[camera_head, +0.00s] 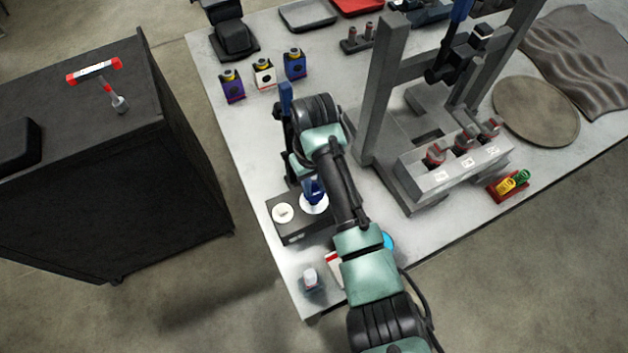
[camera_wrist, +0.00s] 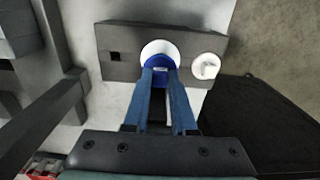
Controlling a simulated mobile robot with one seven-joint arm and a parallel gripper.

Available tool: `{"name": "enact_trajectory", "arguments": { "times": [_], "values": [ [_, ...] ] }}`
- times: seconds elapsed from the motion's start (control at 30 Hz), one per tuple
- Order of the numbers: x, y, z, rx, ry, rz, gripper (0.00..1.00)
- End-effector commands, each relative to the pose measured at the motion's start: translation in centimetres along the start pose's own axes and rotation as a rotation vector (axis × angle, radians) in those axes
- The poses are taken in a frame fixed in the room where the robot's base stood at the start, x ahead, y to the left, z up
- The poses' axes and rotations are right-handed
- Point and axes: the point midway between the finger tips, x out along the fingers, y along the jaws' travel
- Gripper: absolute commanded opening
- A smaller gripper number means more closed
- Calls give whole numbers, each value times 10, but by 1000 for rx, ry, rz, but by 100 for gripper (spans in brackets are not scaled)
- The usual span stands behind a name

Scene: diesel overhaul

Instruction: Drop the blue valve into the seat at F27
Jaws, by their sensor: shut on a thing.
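A blue piece, which looks like the blue valve (camera_wrist: 160,72), stands over a white disc (camera_wrist: 160,50) on a dark block (camera_wrist: 120,45). My gripper (camera_wrist: 160,78) has its two blue fingers shut on this blue piece, above the disc. In the head view the blue piece is between the fingers and partly hidden, above the white disc (camera_head: 313,204). I cannot tell whether the disc is part of the valve. The block also has a second white disc (camera_wrist: 205,66) with a mark and a square hole. No F27 label is readable.
A grey press frame (camera_head: 385,90) stands right of my arm, with a labelled block (camera_head: 440,182) holding several red-topped parts. Coloured boxes (camera_head: 264,73) stand behind. A small red holder (camera_head: 508,190) has yellow and green pieces. A black cabinet (camera_head: 190,170) is left, across a floor gap.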

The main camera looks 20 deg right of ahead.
Motion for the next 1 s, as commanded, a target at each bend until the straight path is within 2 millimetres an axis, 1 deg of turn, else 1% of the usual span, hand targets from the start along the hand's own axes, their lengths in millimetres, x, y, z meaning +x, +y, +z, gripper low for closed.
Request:
{"name": "enact_trajectory", "arguments": {
  "times": [0.33, 0.73, 1.0],
  "values": [
    [0, 0, 0, -1, 1, 0, 0],
    [11, -1, -1, -1, 2, 0, 0],
    [12, -1, -1, -1, 1, 0, 0]
  ]
}}
